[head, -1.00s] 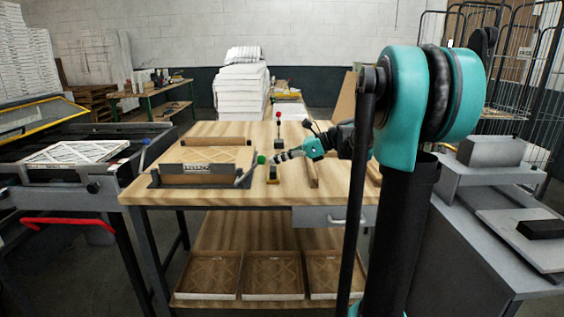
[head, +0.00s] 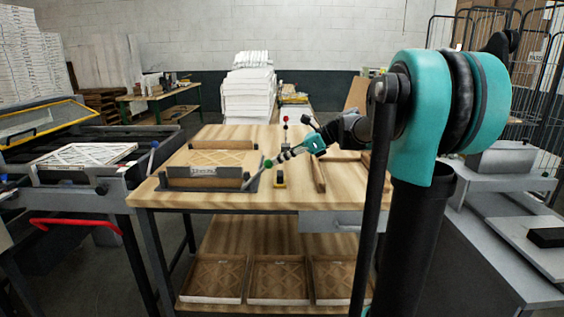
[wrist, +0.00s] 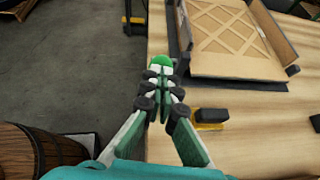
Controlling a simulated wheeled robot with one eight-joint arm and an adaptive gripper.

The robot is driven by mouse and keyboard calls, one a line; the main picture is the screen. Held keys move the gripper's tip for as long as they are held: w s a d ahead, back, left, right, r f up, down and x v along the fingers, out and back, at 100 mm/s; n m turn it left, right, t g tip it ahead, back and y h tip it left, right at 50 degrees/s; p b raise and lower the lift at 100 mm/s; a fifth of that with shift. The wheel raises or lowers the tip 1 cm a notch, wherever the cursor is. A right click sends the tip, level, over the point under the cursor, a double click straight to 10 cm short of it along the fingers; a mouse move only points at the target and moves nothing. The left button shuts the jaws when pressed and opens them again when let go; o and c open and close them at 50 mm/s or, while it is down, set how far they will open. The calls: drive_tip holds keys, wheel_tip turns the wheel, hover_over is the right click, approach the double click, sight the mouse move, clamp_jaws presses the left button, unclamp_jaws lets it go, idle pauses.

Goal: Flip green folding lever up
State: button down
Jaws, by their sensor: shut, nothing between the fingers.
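The green folding lever's round knob (head: 268,163) sits at the top of a thin grey rod, which slants up to the right from the right front corner of the filter fixture. The green knob (wrist: 159,61) shows just beyond my fingertips in the wrist view. My gripper (head: 284,157) is shut and empty, with its tips close to the right of the knob in the head view. In the wrist view my gripper (wrist: 159,80) has its fingers together right at the knob. I cannot tell whether they touch. The rod is mostly hidden in the wrist view.
A framed filter (head: 215,158) lies in the fixture. A yellow-and-black block (head: 280,180) stands beside the lever on the wooden table (head: 190,203). A red-knobbed upright lever (head: 285,120) stands further back. A blue-knobbed rod (head: 153,146) is at the left machine.

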drive_tip(key=shift+a+r+g+h, duration=0.5)
drive_tip(key=shift+a+r+h, duration=2.65)
drive_tip(key=shift+a+h, duration=1.9)
drive_tip(key=w+a+f+h, duration=0.2)
drive_tip(key=a+f, duration=0.1)
drive_tip(key=a, duration=1)
drive_tip(key=shift+n, duration=0.3)
drive_tip(key=shift+a+h, duration=0.15)
drive_tip(key=shift+h, duration=0.1)
